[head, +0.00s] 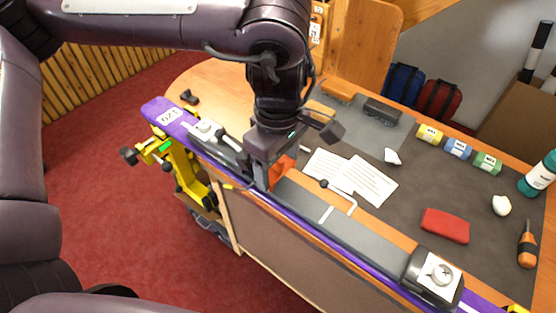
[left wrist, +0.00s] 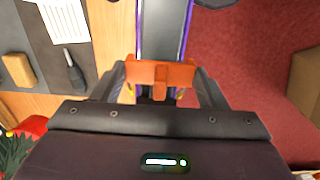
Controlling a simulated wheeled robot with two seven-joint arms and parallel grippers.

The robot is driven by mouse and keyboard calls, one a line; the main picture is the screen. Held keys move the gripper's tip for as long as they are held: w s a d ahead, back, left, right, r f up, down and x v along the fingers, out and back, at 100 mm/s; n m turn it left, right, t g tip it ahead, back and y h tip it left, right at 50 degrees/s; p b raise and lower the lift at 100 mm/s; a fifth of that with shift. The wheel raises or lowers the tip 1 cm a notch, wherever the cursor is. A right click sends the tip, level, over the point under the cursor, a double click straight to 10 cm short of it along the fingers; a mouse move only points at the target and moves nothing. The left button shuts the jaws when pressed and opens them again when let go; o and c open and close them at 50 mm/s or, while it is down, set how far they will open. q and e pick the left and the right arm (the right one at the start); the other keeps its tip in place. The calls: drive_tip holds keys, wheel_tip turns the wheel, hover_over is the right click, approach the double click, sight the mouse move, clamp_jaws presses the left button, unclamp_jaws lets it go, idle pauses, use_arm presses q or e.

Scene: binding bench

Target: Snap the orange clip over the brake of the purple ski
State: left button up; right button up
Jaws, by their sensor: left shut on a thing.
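The purple ski (head: 375,268) lies along the bench's near edge, with a grey top and a white tag at its left end. My left gripper (head: 264,182) points down over the ski's middle and is shut on the orange clip (head: 281,170). In the left wrist view the clip (left wrist: 160,73) sits between both fingers, spanning the width of the ski (left wrist: 164,28). A binding piece (head: 217,136) is left of the gripper and another (head: 436,275) is toward the right end. The brake is mostly hidden by my gripper; I cannot tell whether the clip touches it. My right gripper is out of view.
A yellow vise (head: 183,172) stands under the ski's left part. Small labelled containers and a teal bottle (head: 540,175) stand at the back right.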

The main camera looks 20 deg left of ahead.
sight(278, 169)
use_arm(q)
drive_tip(key=shift+f+b, duration=0.3)
drive_tip(key=shift+f, duration=0.15)
drive_tip(key=shift+f+b, duration=0.95)
drive_tip(key=shift+f, duration=0.5)
drive_tip(key=o, duration=1.1)
drive_tip(key=shift+o, duration=0.4)
drive_tip(key=shift+o, duration=0.6)
drive_tip(key=shift+r, duration=0.1)
